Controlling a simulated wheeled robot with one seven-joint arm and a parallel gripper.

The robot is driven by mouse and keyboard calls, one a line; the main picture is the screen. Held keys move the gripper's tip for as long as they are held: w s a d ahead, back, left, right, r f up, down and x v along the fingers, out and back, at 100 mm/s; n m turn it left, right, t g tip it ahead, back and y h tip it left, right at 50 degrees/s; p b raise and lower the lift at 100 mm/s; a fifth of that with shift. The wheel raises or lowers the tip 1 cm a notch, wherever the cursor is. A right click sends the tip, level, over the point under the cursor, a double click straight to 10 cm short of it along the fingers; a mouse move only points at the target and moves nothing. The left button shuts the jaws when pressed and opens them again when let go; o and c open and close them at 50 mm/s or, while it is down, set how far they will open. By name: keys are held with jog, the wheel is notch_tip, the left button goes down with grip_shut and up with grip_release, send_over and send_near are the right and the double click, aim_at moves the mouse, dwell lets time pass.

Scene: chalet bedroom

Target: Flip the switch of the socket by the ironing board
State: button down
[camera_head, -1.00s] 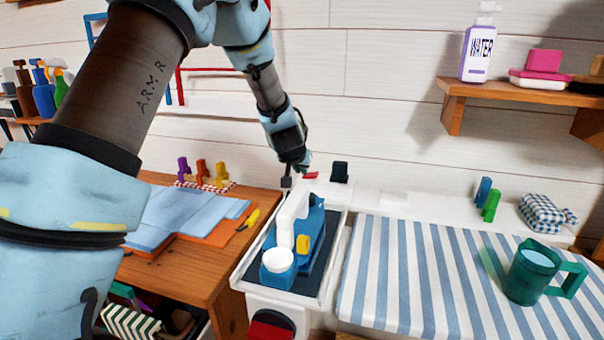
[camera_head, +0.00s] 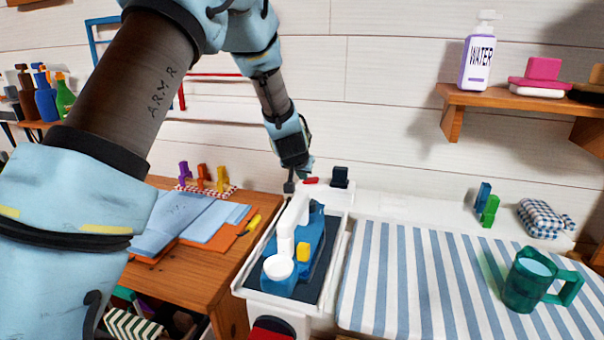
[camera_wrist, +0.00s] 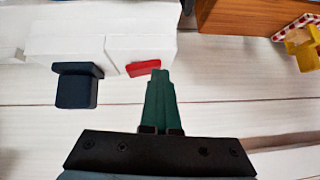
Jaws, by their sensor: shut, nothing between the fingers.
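The socket is a white block on the wall with a red switch (camera_head: 311,180) and a black plug (camera_head: 341,177) beside it. In the wrist view the red switch (camera_wrist: 142,68) sits on the white block, and the dark plug (camera_wrist: 77,86) is to its left. My gripper (camera_head: 305,174) is at the socket, close to the switch. Its green fingers (camera_wrist: 160,74) are shut with nothing between them, and their tips overlap the switch's right end in the wrist view. I cannot tell whether they touch it. The striped ironing board (camera_head: 420,290) is at right.
A blue and white iron (camera_head: 310,245) rests in a white-rimmed tray (camera_head: 240,288) below the socket. A wooden desk (camera_head: 205,285) with papers stands at left. A green mug (camera_head: 522,285) stands on the board.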

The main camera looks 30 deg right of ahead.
jog(key=r, duration=0.1)
jog(key=r+p, duration=0.2)
jog(key=r, duration=0.1)
jog(key=shift+w+a+r, duration=0.1)
jog(key=shift+w+a, duration=0.25)
jog(key=w+a+b+v, duration=0.1)
jog(key=a+b+v, duration=0.15)
jog(key=v, duration=0.65)
jog(key=s+a+f+n+g+y, duration=0.1)
jog(key=s+a+f+n+y, duration=0.1)
jog(key=a, duration=0.8)
jog(key=s+a+f+n+g+y, duration=0.1)
jog(key=s+a+f+n, duration=0.1)
jog(key=a, duration=0.9)
jog(key=s+a+f+n+g+y, duration=0.2)
jog(key=s+a+n+g, duration=0.1)
jog(key=s+a, duration=0.8)
jog(key=a, duration=0.4)
jog(key=shift+s+f+n+g, duration=0.3)
jog(key=shift+s+f+n, duration=0.1)
